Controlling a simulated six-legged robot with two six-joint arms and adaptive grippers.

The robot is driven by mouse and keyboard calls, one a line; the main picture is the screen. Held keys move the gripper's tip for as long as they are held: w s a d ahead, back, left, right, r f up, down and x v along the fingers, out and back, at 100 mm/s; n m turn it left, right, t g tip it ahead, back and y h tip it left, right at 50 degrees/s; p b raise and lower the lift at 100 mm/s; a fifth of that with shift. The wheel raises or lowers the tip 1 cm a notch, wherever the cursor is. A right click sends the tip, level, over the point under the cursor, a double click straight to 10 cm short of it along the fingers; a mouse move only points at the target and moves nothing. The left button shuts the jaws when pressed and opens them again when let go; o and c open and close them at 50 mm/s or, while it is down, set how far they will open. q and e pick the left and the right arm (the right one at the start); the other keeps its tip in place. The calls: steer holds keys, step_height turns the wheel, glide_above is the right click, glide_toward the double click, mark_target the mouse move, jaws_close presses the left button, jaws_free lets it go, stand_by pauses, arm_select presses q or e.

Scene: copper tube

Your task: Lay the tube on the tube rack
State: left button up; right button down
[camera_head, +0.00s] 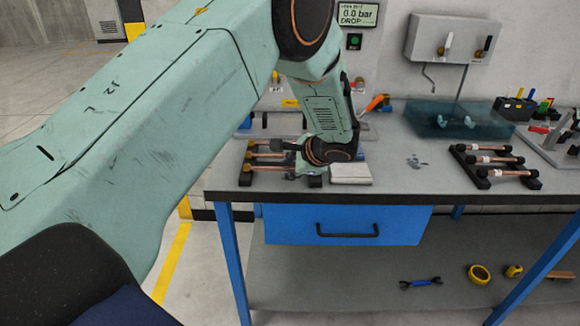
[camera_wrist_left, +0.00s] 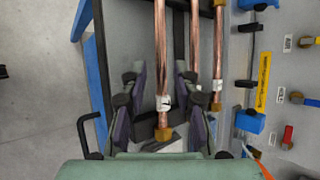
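Copper tubes (camera_head: 268,155) lie across a black rack (camera_head: 246,173) at the left end of the bench. My left gripper (camera_head: 305,160) is low over their right ends. In the left wrist view, my left gripper (camera_wrist_left: 164,80) is open, with its dark fingers on either side of the nearest copper tube (camera_wrist_left: 161,55). This tube has a white label and a brass end; gaps show between it and the fingers. Two more tubes (camera_wrist_left: 195,35) run beside it to the right. A second black rack (camera_head: 468,168) at the right holds three copper tubes (camera_head: 490,159). My right gripper is out of view.
A pale block (camera_head: 350,173) lies just right of my left gripper. A translucent blue tray (camera_head: 460,120) and small grey pieces (camera_head: 417,162) are on the bench. The bench middle is mostly clear. A wall box (camera_head: 452,38) and a pressure display (camera_head: 357,14) are behind.

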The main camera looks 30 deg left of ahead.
arm_select(q)
steer(key=shift+w+d+f, duration=0.1)
steer(key=shift+w+d, duration=0.2)
steer(key=shift+w, duration=0.05)
steer(key=p+v, duration=0.1)
steer(key=v, duration=1)
steer(key=s+d+f+n+g+h, duration=0.2)
steer(key=s+d+f+h, duration=0.1)
steer(key=s+f, duration=0.65)
steer(key=s+d+f+n+g+h, duration=0.1)
steer(key=s+d+f+g+h, duration=0.2)
steer(key=s+f, duration=0.65)
steer(key=s+f+n, duration=0.2)
steer(key=s, duration=0.4)
steer(key=s+f+n+t+h, duration=0.1)
steer(key=s+f+n, duration=0.2)
steer(key=s, duration=0.3)
steer(key=s+f+n+h, duration=0.1)
steer(key=s+f+n, duration=0.1)
steer(key=s, duration=0.4)
steer(key=shift+s+a+f+n+t, duration=0.15)
steer(key=shift+s+f+n+t, duration=0.15)
steer(key=shift+s+t, duration=0.1)
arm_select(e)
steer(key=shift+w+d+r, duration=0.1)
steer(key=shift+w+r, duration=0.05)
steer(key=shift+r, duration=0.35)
